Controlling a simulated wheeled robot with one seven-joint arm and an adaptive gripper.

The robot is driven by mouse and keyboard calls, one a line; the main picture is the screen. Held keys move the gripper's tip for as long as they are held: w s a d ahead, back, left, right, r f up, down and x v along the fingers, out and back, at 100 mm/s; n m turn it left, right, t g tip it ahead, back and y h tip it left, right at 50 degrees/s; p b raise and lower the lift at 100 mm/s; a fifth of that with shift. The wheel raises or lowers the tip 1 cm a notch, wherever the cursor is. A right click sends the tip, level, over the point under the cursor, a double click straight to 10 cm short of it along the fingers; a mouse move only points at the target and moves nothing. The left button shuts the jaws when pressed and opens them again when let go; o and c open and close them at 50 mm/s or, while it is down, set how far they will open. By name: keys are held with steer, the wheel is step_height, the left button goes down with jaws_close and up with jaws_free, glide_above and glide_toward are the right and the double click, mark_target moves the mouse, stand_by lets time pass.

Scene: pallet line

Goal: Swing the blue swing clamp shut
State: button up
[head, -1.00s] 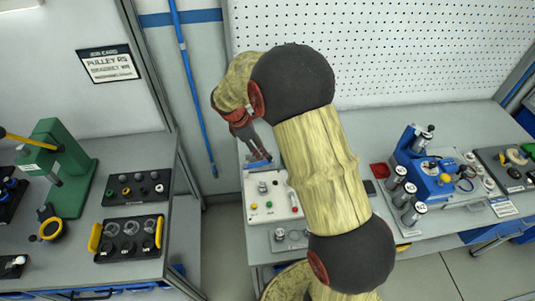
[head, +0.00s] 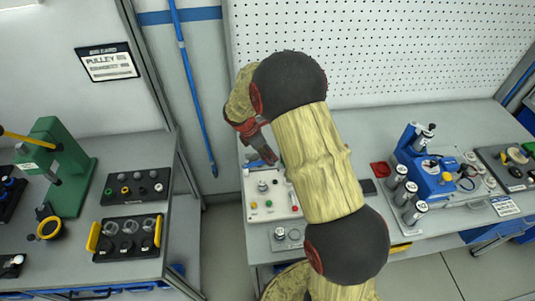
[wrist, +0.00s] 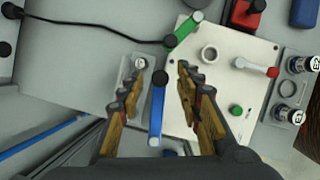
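My gripper (wrist: 160,72) is open, with one finger on each side of the bar and gaps visible on both sides. I cannot tell how far above the bar the fingers are. In the head view my gripper (head: 264,152) is over the back of the white plate (head: 272,205), and my arm hides part of the fixture.
A clear block (wrist: 133,75) lies left of the blue bar. A blue fixture (head: 428,175) with metal cylinders stands to the right on the bench.

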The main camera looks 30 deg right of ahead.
steer(key=shift+c, duration=1.4)
jaws_close()
